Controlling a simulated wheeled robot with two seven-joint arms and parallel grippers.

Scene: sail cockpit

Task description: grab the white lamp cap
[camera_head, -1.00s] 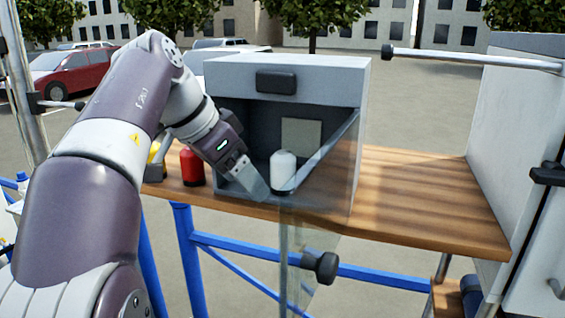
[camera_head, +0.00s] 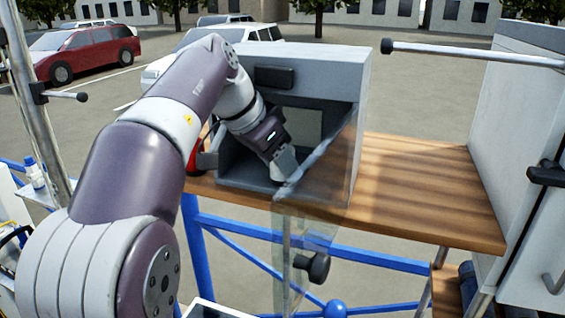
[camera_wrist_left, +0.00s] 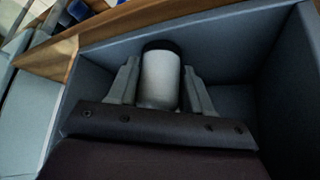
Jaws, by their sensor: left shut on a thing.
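The white lamp cap (camera_wrist_left: 160,80) shows in the left wrist view as a pale cylinder with a dark end. It is inside the grey open-fronted box (camera_head: 360,90), between the two fingers of my left gripper (camera_head: 287,172), which are shut on its sides. In the head view the gripper reaches into the box opening and the cap is hidden or cannot be told apart from the fingers. My right gripper is not in view.
The box stands on a wooden table (camera_head: 430,190) with a blue frame. Its clear door (camera_head: 305,235) with a dark knob (camera_head: 318,268) hangs at the front. A red object (camera_head: 193,160) is partly hidden behind my arm. The table right of the box is clear.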

